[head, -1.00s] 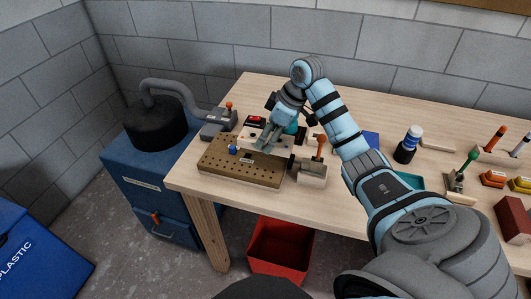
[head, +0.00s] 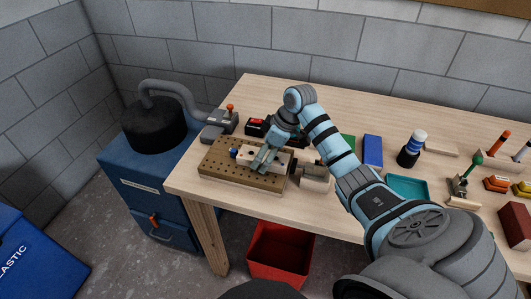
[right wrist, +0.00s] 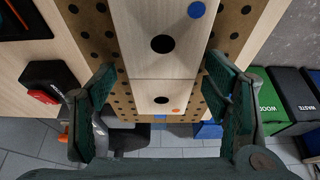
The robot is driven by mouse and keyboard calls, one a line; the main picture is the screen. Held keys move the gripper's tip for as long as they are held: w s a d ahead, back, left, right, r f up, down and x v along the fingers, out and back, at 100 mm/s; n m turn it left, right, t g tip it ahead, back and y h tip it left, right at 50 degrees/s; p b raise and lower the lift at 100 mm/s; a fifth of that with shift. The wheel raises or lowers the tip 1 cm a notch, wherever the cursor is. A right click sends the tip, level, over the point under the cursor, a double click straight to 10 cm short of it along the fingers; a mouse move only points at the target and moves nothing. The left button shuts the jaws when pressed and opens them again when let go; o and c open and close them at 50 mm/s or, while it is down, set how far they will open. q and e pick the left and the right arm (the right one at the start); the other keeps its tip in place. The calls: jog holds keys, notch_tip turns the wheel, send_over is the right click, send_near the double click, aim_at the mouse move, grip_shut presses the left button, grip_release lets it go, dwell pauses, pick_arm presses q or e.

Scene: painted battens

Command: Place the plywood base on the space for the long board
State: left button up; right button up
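The light plywood base (head: 266,153) lies on the brown perforated board (head: 215,163) at the front left of the bench. In the right wrist view two light wood pieces meet end to end at a seam: a longer one with a blue dot (right wrist: 160,45) and a shorter one with an orange dot (right wrist: 150,95). I cannot tell which is the plywood base. My right gripper (head: 265,162) is low over the light wood. My left gripper is out of view.
A clamp (head: 315,172) stands right of the perforated board. A red-black device (head: 257,127) is behind it. A teal tray (head: 408,187), a blue block (head: 372,150) and a bottle (head: 411,150) stand farther right. A red bin (head: 278,250) is below the bench edge.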

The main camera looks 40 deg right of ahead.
jog(key=shift+s+r, duration=0.1)
jog(key=p+v, duration=0.1)
jog(key=v, duration=1.1)
jog(key=shift+r, duration=0.2)
